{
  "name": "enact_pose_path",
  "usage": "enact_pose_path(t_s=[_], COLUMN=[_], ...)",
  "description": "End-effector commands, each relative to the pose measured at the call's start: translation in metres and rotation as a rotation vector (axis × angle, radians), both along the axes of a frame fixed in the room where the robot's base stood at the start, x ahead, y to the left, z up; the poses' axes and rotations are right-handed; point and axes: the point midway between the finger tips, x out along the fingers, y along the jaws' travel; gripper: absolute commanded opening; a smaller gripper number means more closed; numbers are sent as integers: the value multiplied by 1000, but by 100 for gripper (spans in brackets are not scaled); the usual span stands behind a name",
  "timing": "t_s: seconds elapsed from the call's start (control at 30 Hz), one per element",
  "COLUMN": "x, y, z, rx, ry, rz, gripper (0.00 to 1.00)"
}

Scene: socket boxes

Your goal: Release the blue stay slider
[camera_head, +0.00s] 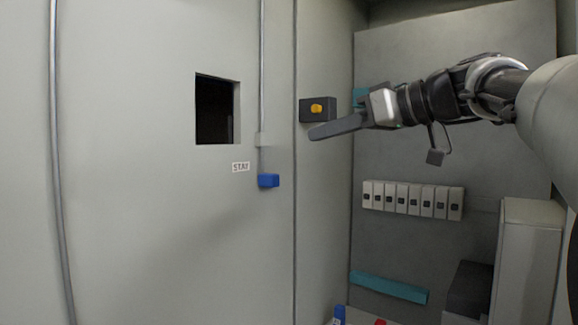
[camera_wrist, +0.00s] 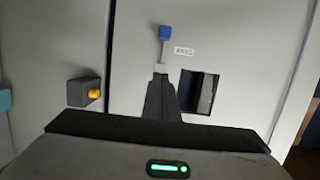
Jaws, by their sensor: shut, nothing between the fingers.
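The blue stay slider (camera_head: 268,181) is a small blue block at the lower end of a thin vertical rod on the grey door panel, right of the STAY label (camera_head: 240,167). In the wrist view the blue slider (camera_wrist: 165,33) shows at the top, with the label (camera_wrist: 184,50) to its right. My gripper (camera_head: 314,134) is shut and empty, raised in front of the panel, up and to the right of the slider in the head view. In the wrist view its fingers (camera_wrist: 160,72) point towards the slider, apart from it.
A dark box with a yellow knob (camera_head: 317,107) is close to my gripper in the head view. A square dark opening (camera_head: 216,110) is in the panel above the label. A row of several light switches (camera_head: 412,199) and a teal bar (camera_head: 389,287) are at right.

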Motion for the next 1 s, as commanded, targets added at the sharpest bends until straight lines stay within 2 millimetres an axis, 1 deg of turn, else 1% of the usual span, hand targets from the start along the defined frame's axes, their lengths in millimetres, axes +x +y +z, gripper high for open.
enact_pose_path(t_s=[0.13,0.23,0.63,0.7,0.8,0.9,1.0], x=[4,11,60,60,59,59,59], y=[5,15,80,77,77,77,77], z=[-2,-5,-25,-40,-53,-60,-64], rx=[0,0,-1,0,0,0,0], ry=[2,3,4,5,5,3,2], rz=[1,1,3,-2,-1,-2,-2], gripper=[0,0,0,0,0,0,0])
